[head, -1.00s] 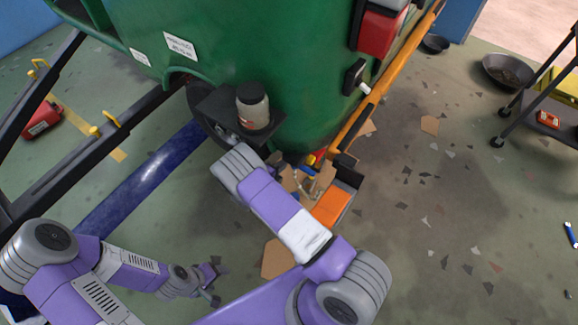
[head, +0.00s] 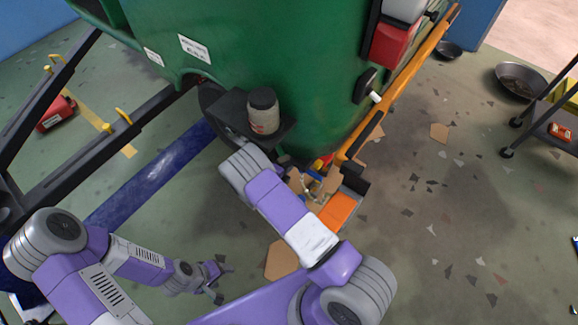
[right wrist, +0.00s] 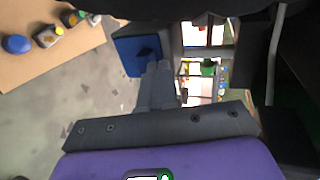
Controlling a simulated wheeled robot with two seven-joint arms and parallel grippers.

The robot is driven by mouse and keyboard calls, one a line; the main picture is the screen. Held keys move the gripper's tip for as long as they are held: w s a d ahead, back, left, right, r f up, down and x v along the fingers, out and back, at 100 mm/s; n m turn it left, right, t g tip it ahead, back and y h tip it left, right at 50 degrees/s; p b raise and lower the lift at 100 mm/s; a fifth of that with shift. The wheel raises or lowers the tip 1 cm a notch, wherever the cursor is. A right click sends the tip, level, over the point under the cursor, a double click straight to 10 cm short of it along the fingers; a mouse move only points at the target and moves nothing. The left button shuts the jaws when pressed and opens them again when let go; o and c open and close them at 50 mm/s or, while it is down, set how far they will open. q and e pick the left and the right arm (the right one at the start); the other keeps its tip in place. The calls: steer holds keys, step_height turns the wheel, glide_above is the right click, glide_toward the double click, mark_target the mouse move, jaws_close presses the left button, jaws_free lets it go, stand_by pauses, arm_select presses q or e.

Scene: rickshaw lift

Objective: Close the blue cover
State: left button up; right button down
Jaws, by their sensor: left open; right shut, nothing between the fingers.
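A blue block-like piece (right wrist: 135,55) shows in the right wrist view, just beyond my right gripper (right wrist: 158,70); I cannot tell whether it is the blue cover. The gripper's fingers are shut and empty. They overlap the blue piece's right side in the picture, and contact cannot be told. In the head view my right arm reaches up to the green rickshaw (head: 290,75), and its gripper is hidden. My left gripper (head: 222,283) is open and empty, low over the floor at the lower middle.
A jar (head: 263,110) sits in a black holder on the rickshaw. Cardboard and an orange-topped box (head: 337,212) lie below. A long blue strip (head: 155,178) and dark shafts are at left. A dark pan (head: 520,82) and cart are at right. Floor on the right is mostly clear, with scraps.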

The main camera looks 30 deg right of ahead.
steer(key=f+p+v, duration=0.2)
steer(key=v, duration=1.1)
steer(key=shift+s+a, duration=0.25)
steer(key=shift+a, duration=0.4)
